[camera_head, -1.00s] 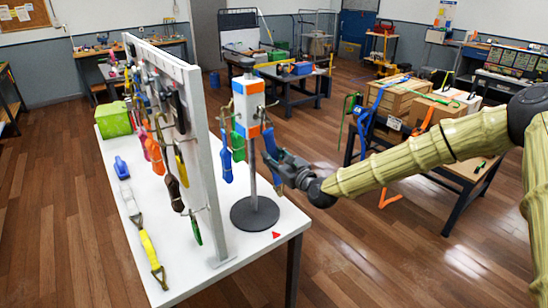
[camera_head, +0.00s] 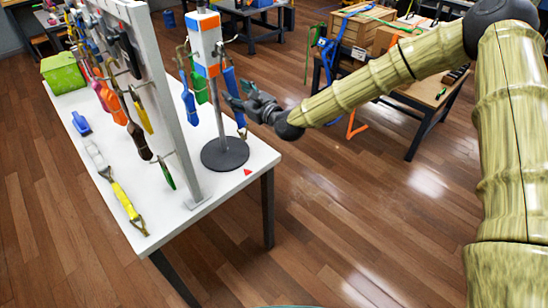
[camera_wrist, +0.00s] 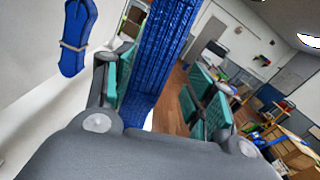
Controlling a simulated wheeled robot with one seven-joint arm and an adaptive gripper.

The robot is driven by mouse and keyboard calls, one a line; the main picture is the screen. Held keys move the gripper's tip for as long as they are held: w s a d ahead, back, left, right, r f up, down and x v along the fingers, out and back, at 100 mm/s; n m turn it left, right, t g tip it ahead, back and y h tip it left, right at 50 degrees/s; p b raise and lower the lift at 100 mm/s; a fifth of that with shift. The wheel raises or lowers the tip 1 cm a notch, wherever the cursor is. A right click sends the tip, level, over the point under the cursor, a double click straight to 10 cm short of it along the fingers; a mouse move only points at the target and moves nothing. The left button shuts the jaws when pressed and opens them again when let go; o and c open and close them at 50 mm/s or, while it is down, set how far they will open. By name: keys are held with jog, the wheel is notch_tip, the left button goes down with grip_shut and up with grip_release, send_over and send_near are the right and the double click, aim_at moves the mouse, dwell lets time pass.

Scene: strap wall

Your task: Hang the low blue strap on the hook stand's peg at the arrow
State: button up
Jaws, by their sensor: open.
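The hook stand (camera_head: 207,38), a white post with orange and blue bands, stands on a round dark base (camera_head: 238,157) on the white table. A small red arrow (camera_head: 247,171) lies on the table in front of the base. A blue strap (camera_head: 230,78) hangs upright at the stand's right side. My gripper (camera_head: 240,103) is open at that strap's lower part. In the wrist view this blue strap (camera_wrist: 158,50) runs between the teal-padded fingers, nearer the left one; contact cannot be told. A second blue strap (camera_head: 188,100) and a green strap (camera_head: 200,88) hang at the stand's left.
A grey panel (camera_head: 165,75) with several hanging straps and tools stands left of the stand. A blue-handled item (camera_head: 81,123), a yellow strap (camera_head: 123,196) and a green box (camera_head: 62,72) lie on the table.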

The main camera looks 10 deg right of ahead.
jog(key=shift+s+d+r+p, duration=0.2)
jog(key=shift+s+r+p, duration=0.15)
jog(key=shift+r, duration=0.25)
jog(key=b+v, duration=0.1)
jog(key=v, duration=0.8)
jog(key=s+d+f+m+t+h+b, duration=0.1)
jog(key=s+d+f+h+b, duration=0.1)
jog(key=f, duration=0.6)
jog(key=s+d+f+m+t+h+b, duration=0.1)
jog(key=s+f+b, duration=0.3)
jog(key=f, duration=0.4)
jog(key=s+d+f+m+h+b, duration=0.2)
jog(key=s+d+f+m+b, duration=0.1)
jog(key=f, duration=0.6)
jog(key=shift+t+h, duration=0.3)
jog(key=shift+t, duration=0.1)
